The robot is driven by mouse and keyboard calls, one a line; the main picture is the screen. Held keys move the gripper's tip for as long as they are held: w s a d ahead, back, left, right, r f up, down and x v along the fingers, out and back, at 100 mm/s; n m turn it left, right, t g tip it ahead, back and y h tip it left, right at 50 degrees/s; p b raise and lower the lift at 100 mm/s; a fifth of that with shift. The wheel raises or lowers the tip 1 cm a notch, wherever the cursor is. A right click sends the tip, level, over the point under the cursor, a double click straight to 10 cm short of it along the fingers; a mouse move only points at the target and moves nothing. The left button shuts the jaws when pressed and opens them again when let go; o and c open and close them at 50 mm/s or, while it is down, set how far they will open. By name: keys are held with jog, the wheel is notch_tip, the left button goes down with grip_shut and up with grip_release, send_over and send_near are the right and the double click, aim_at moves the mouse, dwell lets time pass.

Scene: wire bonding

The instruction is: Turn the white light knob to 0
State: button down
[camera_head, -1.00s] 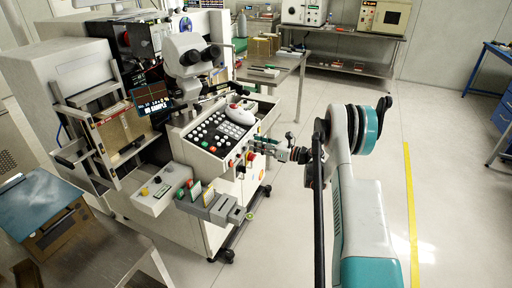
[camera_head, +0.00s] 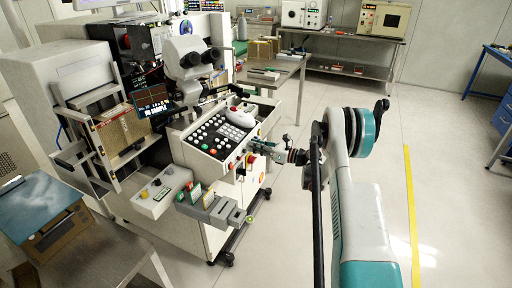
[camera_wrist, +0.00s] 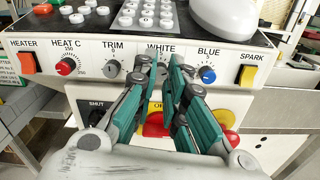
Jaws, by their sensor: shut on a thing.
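The white light knob (camera_wrist: 161,69) is a small grey knob under the label WHITE on the machine's front panel, in the middle of the wrist view. My gripper (camera_wrist: 160,65) has its two fingertips on either side of it, shut on it. The fingers hide much of the knob and the scale around it, so its pointer setting cannot be read. In the head view my gripper (camera_head: 251,146) is at the console's front face, and the knob is too small to make out there.
The TRIM knob (camera_wrist: 113,69) is left of the fingers and the BLUE knob (camera_wrist: 207,75) right. A red button (camera_wrist: 155,125) sits below, behind the fingers.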

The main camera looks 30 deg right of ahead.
jog(key=shift+m, duration=15.9)
jog(key=c, duration=1.6)
grip_release()
